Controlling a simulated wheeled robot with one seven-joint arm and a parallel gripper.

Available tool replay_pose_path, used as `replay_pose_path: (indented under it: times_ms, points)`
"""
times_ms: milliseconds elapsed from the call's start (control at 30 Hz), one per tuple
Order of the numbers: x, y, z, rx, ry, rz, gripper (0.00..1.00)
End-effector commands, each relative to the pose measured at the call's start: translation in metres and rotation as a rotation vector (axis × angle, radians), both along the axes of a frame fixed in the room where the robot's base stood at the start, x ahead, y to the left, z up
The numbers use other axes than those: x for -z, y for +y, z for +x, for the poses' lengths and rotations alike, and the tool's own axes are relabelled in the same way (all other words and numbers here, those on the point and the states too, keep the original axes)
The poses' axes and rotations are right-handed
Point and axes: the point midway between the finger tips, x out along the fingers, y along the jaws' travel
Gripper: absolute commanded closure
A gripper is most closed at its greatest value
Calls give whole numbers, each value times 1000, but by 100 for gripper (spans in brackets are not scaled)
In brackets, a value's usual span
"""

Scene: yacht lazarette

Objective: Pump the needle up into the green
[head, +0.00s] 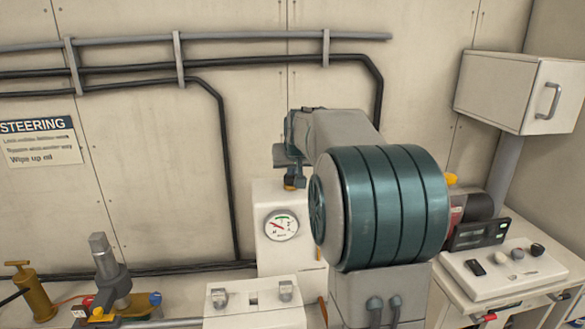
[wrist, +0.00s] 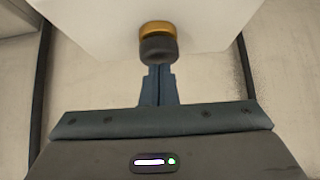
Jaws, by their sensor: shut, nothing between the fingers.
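A white housing (head: 268,258) stands against the wall in the middle of the head view. On its front is a round gauge (head: 282,225) with a green band at the top. Its needle looks red and lies toward the upper left, seemingly outside the green; the dial is small. A dark knob with a brass collar (head: 290,183) sits at the housing's top and shows large in the wrist view (wrist: 157,45). My gripper (wrist: 160,72) is shut and empty, its fingertips at the knob's edge; I cannot tell whether they touch it. My arm hides the housing's right side.
A brass hand pump (head: 36,296) and a grey lever fitting (head: 108,265) stand at lower left. A white latched box (head: 252,306) is in front of the housing. A cabinet (head: 515,92) hangs at upper right, above a bench (head: 500,280) with small items. Pipes run along the wall.

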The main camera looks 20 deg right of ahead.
Motion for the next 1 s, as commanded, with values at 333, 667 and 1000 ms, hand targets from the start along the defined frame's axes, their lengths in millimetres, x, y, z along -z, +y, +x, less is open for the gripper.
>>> replay_pose_path:
  times_ms: [333, 667, 1000]
  points:
    - [-54, 5, -14, -2, -10, -4, 100]
    - [-102, 16, -55, -2, -9, -3, 100]
    - [-113, 19, -64, -2, -8, -3, 100]
